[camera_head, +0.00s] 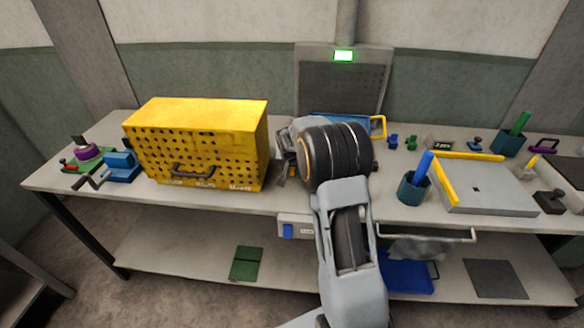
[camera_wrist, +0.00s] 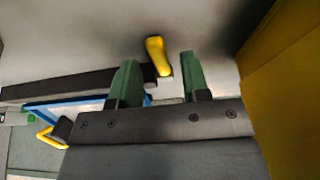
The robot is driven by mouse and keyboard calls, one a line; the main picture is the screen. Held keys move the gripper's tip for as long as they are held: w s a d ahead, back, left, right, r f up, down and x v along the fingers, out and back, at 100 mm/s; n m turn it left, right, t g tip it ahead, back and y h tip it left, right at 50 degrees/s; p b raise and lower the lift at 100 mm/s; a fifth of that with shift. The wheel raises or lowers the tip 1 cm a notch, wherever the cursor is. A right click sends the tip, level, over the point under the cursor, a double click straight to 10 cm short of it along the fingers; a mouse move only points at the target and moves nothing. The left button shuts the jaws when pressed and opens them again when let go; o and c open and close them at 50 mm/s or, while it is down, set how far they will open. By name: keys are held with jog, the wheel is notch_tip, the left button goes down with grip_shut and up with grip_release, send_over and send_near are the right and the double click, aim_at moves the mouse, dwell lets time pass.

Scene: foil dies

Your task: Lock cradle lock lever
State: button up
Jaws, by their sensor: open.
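In the wrist view, a short yellow lever (camera_wrist: 155,48) sticks up from a dark mount near the end of a dark bar. I take it to be the cradle lock lever. My gripper (camera_wrist: 160,65) is open, and its two green fingers stand on either side of the lever in the picture. I cannot tell whether a finger touches it. A blue frame with a yellow handle (camera_wrist: 50,138) lies to the left. In the head view, my arm hides the lever and most of my gripper; the blue frame (camera_head: 340,122) and yellow handle (camera_head: 377,127) show behind the arm.
A perforated yellow box (camera_head: 195,140) stands left of my arm; its wall (camera_wrist: 285,80) is close on the right in the wrist view. A teal cup (camera_head: 413,188) and pale tray (camera_head: 485,187) are to the right.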

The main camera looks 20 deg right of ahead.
jog(key=shift+w+d+f, duration=0.1)
jog(key=shift+w+f, duration=0.05)
jog(key=shift+f, duration=0.3)
jog(key=shift+c, duration=0.2)
grip_shut()
